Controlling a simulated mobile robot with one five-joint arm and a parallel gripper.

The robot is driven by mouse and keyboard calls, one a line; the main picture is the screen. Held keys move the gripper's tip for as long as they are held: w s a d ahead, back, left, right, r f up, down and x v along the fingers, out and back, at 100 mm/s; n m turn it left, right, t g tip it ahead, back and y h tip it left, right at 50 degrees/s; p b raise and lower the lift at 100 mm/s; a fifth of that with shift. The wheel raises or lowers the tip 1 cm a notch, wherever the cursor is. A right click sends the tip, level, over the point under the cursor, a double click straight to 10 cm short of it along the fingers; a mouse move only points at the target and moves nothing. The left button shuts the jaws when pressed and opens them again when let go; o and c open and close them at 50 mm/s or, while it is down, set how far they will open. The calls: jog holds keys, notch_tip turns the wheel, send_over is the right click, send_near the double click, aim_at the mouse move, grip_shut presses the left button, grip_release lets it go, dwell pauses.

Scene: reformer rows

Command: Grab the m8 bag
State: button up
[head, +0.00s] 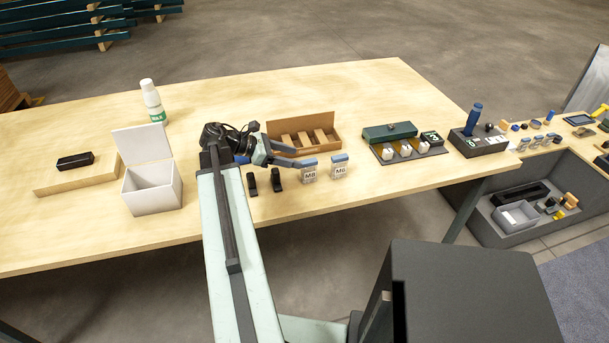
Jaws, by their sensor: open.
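The m8 bag (310,174) is a small pale packet with a blue top and a label that reads M8, near the table's front edge. A similar bag (339,172), whose label looks like M6, stands just to its right with a small gap. My gripper (299,157) is open and empty. Its fingers point right, and the nearer fingertip appears close to the blue top of the m8 bag. I cannot tell whether they touch.
An open cardboard box (333,138) with dividers lies behind the bags. Two small black parts (264,182) sit left of the m8 bag. A white lidded box (152,190) stands further left. A dark tray (430,148) with a green case lies right. The table between bags and tray is clear.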

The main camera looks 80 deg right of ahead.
aim_at(307, 161)
jog(key=b+x, duration=0.1)
jog(key=x, duration=0.2)
jog(key=b+x, duration=0.1)
jog(key=x, duration=0.2)
jog(key=shift+s+a+f+b, duration=0.1)
jog(key=shift+s+f+b, duration=0.1)
jog(key=shift+s+b, duration=0.2)
jog(key=shift+r, duration=0.1)
grip_shut()
